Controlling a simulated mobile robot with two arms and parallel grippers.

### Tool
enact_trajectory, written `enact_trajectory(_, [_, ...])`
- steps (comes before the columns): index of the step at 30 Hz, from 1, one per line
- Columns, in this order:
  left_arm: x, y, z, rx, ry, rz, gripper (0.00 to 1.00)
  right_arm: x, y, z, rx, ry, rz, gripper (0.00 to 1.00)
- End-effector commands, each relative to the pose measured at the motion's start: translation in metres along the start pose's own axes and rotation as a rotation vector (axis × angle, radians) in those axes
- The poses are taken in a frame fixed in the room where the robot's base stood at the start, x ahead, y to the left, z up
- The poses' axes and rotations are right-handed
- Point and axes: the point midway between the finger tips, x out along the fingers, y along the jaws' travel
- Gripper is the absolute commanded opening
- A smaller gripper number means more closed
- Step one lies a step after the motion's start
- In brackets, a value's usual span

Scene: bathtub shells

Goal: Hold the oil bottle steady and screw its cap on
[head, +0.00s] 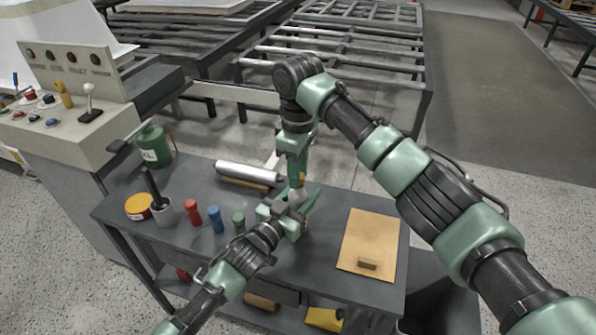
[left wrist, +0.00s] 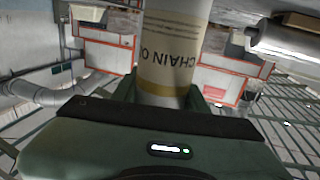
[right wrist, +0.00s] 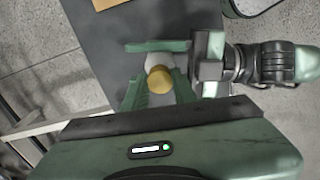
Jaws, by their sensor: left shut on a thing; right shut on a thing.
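The oil bottle (left wrist: 172,55), pale with a tan label reading "CHAIN O", stands on the dark table. My left gripper (head: 292,208) is shut around its body from the side and hides most of it in the head view. The bottle's pale shoulder (head: 298,196) shows above the left fingers. The yellow cap (right wrist: 159,79) is between the fingers of my right gripper (head: 297,176), which points down from above and is shut on it. The cap is over the bottle's top. I cannot tell whether it touches the neck or is threaded.
Red (head: 192,212), blue (head: 217,220) and green (head: 239,222) cylinders stand left of the grippers, near a grey cup (head: 163,212) and a yellow tin (head: 138,206). A silver roll (head: 245,172) lies behind. A tan board (head: 372,238) with a small block lies right.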

Motion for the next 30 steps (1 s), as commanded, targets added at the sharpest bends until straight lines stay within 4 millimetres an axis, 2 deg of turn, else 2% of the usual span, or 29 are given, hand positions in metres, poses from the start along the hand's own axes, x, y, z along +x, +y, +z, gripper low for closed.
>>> enact_trajectory(6, [-0.0001, -0.0003, 0.0006, 0.0, -0.001, -0.001, 0.0, 0.0009, -0.0018, -0.0013, 0.583, 0.001, -0.005, 0.0])
enact_trajectory(10, [-0.0001, -0.0003, 0.0006, 0.0, -0.001, -0.001, 0.0, 0.0006, -0.0014, -0.0015, 0.839, 0.002, -0.004, 0.0])
enact_trajectory(14, [-0.0001, -0.0002, 0.0006, 0.0, -0.001, 0.0, 0.0, 0.0001, -0.0003, -0.0008, 0.836, 0.002, 0.0, 0.0])
enact_trajectory(15, [-0.0001, -0.0002, 0.0007, 0.0, -0.001, 0.0, 0.0, 0.0001, -0.0003, -0.0008, 0.835, 0.002, 0.0, 0.3])
enact_trajectory(17, [-0.0001, -0.0001, 0.0006, 0.0, -0.001, 0.0, 0.0, 0.0001, -0.0003, -0.0008, 0.835, 0.002, 0.0, 0.47])
enact_trajectory(18, [-0.0001, -0.0001, 0.0006, 0.0, -0.001, 0.0, 0.0, 0.0001, -0.0003, -0.0008, 0.834, 0.002, 0.0, 0.49])
enact_trajectory(26, [-0.0001, 0.0, 0.0006, 0.0, -0.001, 0.0, 0.0, 0.0, -0.0001, -0.0007, 0.833, 0.002, 0.0, 0.49])
enact_trajectory(30, [-0.0001, 0.0001, 0.0006, 0.0, -0.001, 0.0, 0.0, -0.0068, 0.0, -0.0008, 0.832, 0.002, 0.001, 0.49])
